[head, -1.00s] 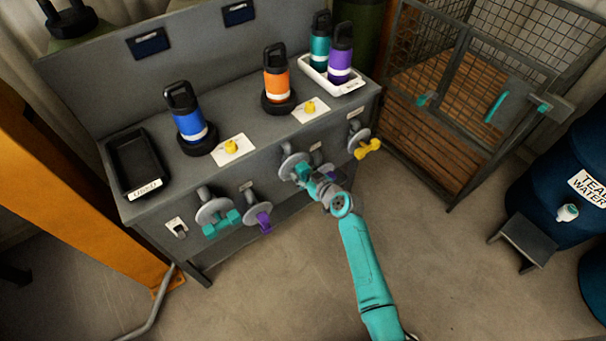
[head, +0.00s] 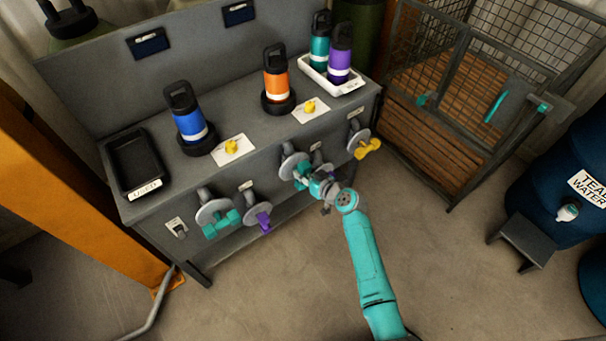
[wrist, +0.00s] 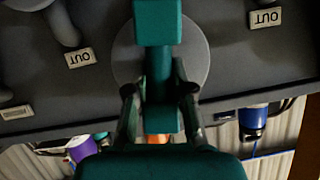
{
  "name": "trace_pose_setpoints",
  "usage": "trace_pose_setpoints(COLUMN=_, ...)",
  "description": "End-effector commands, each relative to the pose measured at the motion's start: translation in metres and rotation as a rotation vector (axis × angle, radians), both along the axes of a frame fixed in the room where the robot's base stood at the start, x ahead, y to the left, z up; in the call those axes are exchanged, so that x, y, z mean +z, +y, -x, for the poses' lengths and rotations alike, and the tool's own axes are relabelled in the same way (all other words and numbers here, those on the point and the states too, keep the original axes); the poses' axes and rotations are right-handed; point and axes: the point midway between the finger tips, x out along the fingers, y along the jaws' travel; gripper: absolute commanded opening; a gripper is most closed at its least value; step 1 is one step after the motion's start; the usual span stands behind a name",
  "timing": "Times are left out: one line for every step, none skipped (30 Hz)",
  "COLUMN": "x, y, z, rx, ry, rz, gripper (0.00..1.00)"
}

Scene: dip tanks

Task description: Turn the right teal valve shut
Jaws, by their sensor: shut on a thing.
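The right teal valve (head: 299,180) is on the front of the grey bench, in front of a round grey disc. My gripper (head: 311,184) is at this valve and partly hides it in the head view. In the wrist view the teal handle (wrist: 158,22) stands large at the top centre. Its lower part lies between the two dark fingers of my gripper (wrist: 159,112), which are shut on it. The handle's exact angle is hard to read in the head view. The left teal valve (head: 221,223) is at the bench's left end.
Purple valves (head: 263,220) sit beside the teal ones, and a yellow valve (head: 368,148) is at the right end. Blue (head: 188,115) and orange (head: 277,75) bottles stand on the bench. A wire cage (head: 450,150) stands to the right. The floor in front is clear.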

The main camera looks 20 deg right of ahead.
Motion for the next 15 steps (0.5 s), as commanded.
trace_pose_setpoints(x=0.0002, y=-0.0014, z=-0.0005, rx=-0.002, ry=0.011, rz=-0.036, gripper=0.0)
trace_pose_setpoints(x=-0.0001, y=-0.0017, z=-0.0006, rx=-0.001, ry=0.019, rz=-0.059, gripper=0.0)
trace_pose_setpoints(x=-0.0005, y=-0.002, z=-0.0006, rx=-0.001, ry=0.031, rz=-0.095, gripper=0.0)
trace_pose_setpoints(x=-0.0008, y=-0.0024, z=-0.0005, rx=-0.002, ry=0.04, rz=-0.12, gripper=0.0)
trace_pose_setpoints(x=-0.0007, y=-0.0029, z=-0.0008, rx=-0.002, ry=0.048, rz=-0.147, gripper=0.0)
trace_pose_setpoints(x=-0.0005, y=-0.0032, z=-0.001, rx=-0.002, ry=0.059, rz=-0.185, gripper=0.0)
trace_pose_setpoints(x=-0.0005, y=-0.0034, z=-0.0011, rx=-0.002, ry=0.069, rz=-0.21, gripper=0.0)
trace_pose_setpoints(x=-0.0007, y=-0.0035, z=-0.0013, rx=-0.001, ry=0.077, rz=-0.239, gripper=0.0)
trace_pose_setpoints(x=-0.0009, y=-0.0037, z=-0.0013, rx=-0.001, ry=0.09, rz=-0.275, gripper=0.0)
trace_pose_setpoints(x=-0.001, y=-0.004, z=-0.0014, rx=-0.001, ry=0.098, rz=-0.301, gripper=0.0)
trace_pose_setpoints(x=-0.0011, y=-0.0045, z=-0.0014, rx=-0.002, ry=0.107, rz=-0.33, gripper=0.0)
trace_pose_setpoints(x=-0.002, y=-0.0047, z=-0.0013, rx=-0.001, ry=0.119, rz=-0.366, gripper=0.0)
trace_pose_setpoints(x=-0.0019, y=-0.0049, z=-0.0014, rx=-0.001, ry=0.128, rz=-0.393, gripper=0.0)
trace_pose_setpoints(x=-0.0018, y=-0.0051, z=-0.0016, rx=-0.002, ry=0.136, rz=-0.42, gripper=0.0)
trace_pose_setpoints(x=-0.0023, y=-0.0051, z=-0.0017, rx=-0.001, ry=0.148, rz=-0.455, gripper=0.0)
